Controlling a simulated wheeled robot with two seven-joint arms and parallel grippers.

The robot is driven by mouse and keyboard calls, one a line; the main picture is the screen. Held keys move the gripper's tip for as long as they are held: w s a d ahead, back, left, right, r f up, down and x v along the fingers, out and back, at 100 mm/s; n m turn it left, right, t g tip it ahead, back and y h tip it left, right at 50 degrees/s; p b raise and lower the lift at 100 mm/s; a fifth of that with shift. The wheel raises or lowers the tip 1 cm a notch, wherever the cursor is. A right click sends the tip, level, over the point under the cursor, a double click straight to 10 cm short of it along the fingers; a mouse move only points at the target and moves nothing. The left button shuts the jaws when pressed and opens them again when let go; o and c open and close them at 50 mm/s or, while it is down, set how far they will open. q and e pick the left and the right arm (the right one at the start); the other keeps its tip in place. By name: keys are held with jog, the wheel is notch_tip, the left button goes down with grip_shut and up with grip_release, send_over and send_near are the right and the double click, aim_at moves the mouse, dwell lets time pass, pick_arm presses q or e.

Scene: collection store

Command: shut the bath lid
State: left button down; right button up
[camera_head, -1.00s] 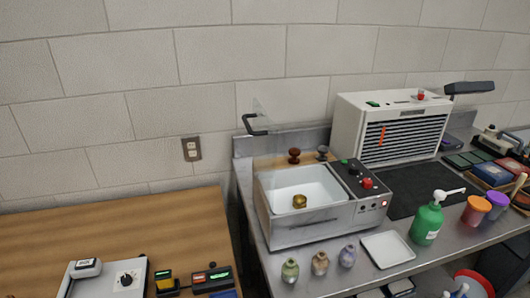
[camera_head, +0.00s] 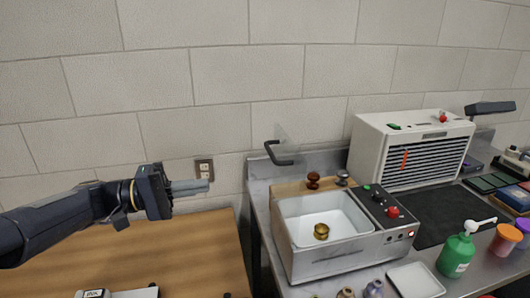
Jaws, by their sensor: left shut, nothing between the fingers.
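The bath (camera_head: 330,262) is a grey metal box with a white basin, standing on the steel bench at the right of centre. Its clear lid (camera_head: 292,148) stands raised at the back left, with a dark handle (camera_head: 280,152) on it; the lid's edges are hard to make out. A small brass-coloured object (camera_head: 321,231) lies in the basin. My left gripper (camera_head: 208,186) is shut and empty, pointing right, in front of the wall and left of the lid handle, apart from it. My right gripper is not in view.
A control panel (camera_head: 380,206) with a red knob adjoins the basin's right. A white vented unit (camera_head: 410,150) stands behind it. A green pump bottle (camera_head: 457,254) and white tray (camera_head: 415,280) stand at the front right. The wooden table (camera_head: 190,250) at left is mostly clear.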

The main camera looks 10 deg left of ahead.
pick_arm(q)
jog(key=w+d+r+p, duration=0.1)
jog(key=w+d+p, duration=0.1)
jog(key=d, duration=0.3)
jog(key=w+d+r+t+h+p, duration=0.1)
jog(key=w+d+r+p, duration=0.1)
jog(key=w+d, duration=0.3)
jog(key=shift+w+d+r+p, duration=0.25)
jog(key=shift+d+r+p, duration=0.05)
jog(key=shift+d, duration=0.3)
jog(key=shift+r, duration=0.1)
